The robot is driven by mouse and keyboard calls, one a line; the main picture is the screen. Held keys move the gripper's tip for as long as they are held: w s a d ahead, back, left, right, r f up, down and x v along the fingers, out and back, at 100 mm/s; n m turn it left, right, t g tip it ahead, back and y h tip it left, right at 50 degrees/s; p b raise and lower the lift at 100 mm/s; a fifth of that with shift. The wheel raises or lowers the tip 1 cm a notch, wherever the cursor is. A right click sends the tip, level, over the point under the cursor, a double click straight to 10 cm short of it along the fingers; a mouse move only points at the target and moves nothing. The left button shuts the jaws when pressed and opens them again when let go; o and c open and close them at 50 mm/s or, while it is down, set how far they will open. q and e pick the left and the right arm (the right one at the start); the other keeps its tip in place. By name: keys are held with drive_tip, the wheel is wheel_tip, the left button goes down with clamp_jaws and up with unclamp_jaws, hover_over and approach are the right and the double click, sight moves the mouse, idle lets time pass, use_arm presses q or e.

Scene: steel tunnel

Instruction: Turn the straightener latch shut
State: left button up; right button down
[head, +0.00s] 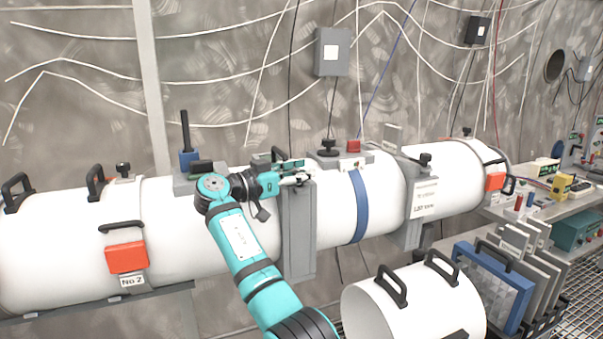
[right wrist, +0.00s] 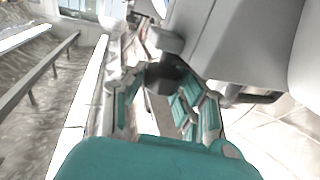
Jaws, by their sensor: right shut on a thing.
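A long white tunnel pipe (head: 60,245) runs across the head view, with a grey flange section (head: 300,240) near the middle. My right gripper (head: 297,174) is at the top of this flange, its arm reaching up from below. In the right wrist view, my right gripper (right wrist: 163,108) has its two fingers around a dark latch part (right wrist: 168,78) on a grey body (right wrist: 230,40). It is shut on this part, which I take as the straightener latch. In the head view the gripper mostly hides the latch, so its angle is unclear. My left gripper is not in view.
A loose white pipe section (head: 415,305) and a rack of framed screens (head: 490,285) stand at the lower right. A bench (head: 575,205) holds instruments.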

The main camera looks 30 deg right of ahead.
drive_tip(key=shift+a+f, duration=0.15)
drive_tip(key=shift+f, duration=0.2)
idle(0.3)
drive_tip(key=c, duration=1.3)
unclamp_jaws()
drive_tip(key=shift+c, duration=0.2)
drive_tip(key=o, duration=0.4)
drive_tip(key=shift+a+r, duration=0.2)
drive_tip(key=shift+r, duration=0.05)
drive_tip(key=shift+o, duration=0.2)
drive_tip(key=shift+d, duration=0.1)
drive_tip(key=s+a, duration=0.1)
drive_tip(key=a, duration=1.1)
